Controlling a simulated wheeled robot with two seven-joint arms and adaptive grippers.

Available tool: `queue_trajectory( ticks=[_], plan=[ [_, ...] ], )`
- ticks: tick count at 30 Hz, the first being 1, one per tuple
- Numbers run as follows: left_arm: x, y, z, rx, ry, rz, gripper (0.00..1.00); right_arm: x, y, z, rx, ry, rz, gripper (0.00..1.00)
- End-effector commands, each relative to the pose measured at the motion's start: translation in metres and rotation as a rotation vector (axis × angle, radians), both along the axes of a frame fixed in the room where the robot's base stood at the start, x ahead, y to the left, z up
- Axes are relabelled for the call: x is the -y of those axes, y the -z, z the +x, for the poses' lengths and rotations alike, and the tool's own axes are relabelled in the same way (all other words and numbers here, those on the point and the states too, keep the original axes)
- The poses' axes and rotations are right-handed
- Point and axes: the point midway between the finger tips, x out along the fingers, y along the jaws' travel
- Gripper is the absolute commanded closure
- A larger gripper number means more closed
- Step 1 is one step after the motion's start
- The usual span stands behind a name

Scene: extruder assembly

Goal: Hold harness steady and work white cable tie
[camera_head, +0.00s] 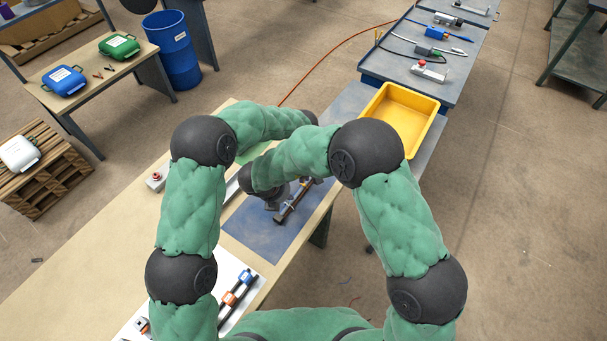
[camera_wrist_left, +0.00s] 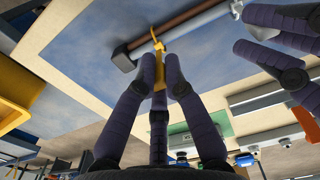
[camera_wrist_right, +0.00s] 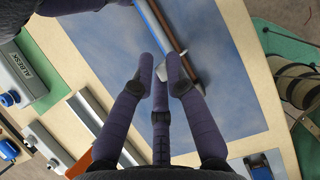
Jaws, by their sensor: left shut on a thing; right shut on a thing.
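The harness (camera_head: 292,203) lies on the blue mat, a dark brown bar with a pale tube beside it. It crosses the top of the left wrist view (camera_wrist_left: 180,32), with a black end piece, and the right wrist view (camera_wrist_right: 185,52). My left gripper (camera_wrist_left: 159,72) is shut on a yellow tie (camera_wrist_left: 157,46) standing at the harness. My right gripper (camera_wrist_right: 160,76) is shut on a small white cable tie (camera_wrist_right: 170,67) beside the bar. In the head view the forearms cross above the harness and hide most of the left gripper. The ties' loops are not clear.
A yellow bin (camera_head: 379,119) stands beyond the mat (camera_head: 262,226). A white board with connectors (camera_head: 238,291) lies at the near end of the table. A box with a red button (camera_head: 155,181) sits at the left. Each gripper's fingers are close to the other's.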

Motion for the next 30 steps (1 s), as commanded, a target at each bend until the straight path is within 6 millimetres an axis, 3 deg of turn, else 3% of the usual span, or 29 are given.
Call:
queue_trajectory(
  ticks=[15, 16, 18, 19, 30],
  plan=[
    [0.001, 0.002, -0.002, -0.004, 0.001, 0.001, 1.0, -0.001, -0.013, 0.001, 0.003, -0.002, 0.002, 1.0],
    [0.001, 0.002, -0.002, -0.004, 0.001, 0.001, 1.0, -0.001, -0.013, 0.001, 0.003, -0.002, 0.002, 0.82],
    [0.001, 0.002, -0.002, -0.004, 0.001, 0.001, 1.0, -0.001, -0.012, 0.001, 0.003, -0.002, 0.002, 0.64],
    [0.001, 0.002, -0.002, -0.004, 0.001, 0.001, 1.0, -0.001, -0.012, 0.001, 0.002, -0.001, 0.001, 0.61],
    [0.0, 0.002, -0.002, -0.004, 0.001, 0.001, 1.0, 0.0, -0.014, 0.001, 0.002, 0.0, 0.001, 0.61]
  ],
)
